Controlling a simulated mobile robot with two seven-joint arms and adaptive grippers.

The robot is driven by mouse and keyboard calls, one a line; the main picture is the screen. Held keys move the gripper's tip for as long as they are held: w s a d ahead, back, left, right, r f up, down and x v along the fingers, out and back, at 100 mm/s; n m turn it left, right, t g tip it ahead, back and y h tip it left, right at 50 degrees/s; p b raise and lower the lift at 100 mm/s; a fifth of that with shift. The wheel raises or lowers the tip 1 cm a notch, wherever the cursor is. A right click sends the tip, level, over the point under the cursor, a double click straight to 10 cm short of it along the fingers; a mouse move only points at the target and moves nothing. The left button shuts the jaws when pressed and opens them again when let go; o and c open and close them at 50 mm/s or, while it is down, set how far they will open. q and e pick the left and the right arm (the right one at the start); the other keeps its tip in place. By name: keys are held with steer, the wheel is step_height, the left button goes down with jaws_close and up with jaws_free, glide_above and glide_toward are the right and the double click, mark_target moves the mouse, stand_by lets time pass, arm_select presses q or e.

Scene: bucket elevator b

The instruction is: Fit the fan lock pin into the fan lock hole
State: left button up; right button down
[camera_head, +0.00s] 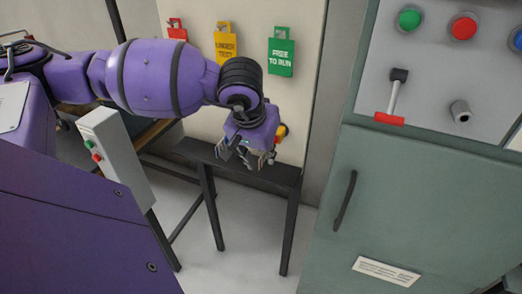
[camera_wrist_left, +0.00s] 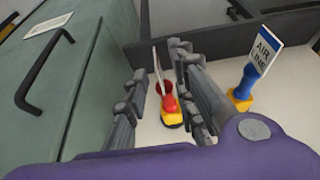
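My left gripper (camera_head: 245,156) hangs at the end of the purple arm, above the small dark table in the head view. In the left wrist view its two fingers (camera_wrist_left: 160,100) are apart with nothing held between them. A red and yellow piece (camera_wrist_left: 172,112) with a thin pale rod shows in the gap between the fingers, beyond them. It may be the fan lock pin, but no label on it can be read. A red and yellow piece (camera_head: 281,132) also shows just right of the gripper in the head view. I cannot pick out the fan lock hole. My right gripper is not in view.
A blue piece with a yellow base and an "AIR LINE" tag (camera_wrist_left: 262,55) stands right of the fingers. The dark table (camera_head: 285,180) stands against a pale panel with hanging tags (camera_head: 281,52). A green cabinet (camera_head: 420,190) with a handle stands at the right.

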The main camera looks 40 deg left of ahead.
arm_select(q)
steer(key=shift+c, duration=0.2)
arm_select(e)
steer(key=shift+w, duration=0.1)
arm_select(q)
jaws_close()
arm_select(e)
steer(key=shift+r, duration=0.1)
arm_select(q)
steer(key=shift+s+d, duration=0.2)
steer(key=shift+s, duration=0.45)
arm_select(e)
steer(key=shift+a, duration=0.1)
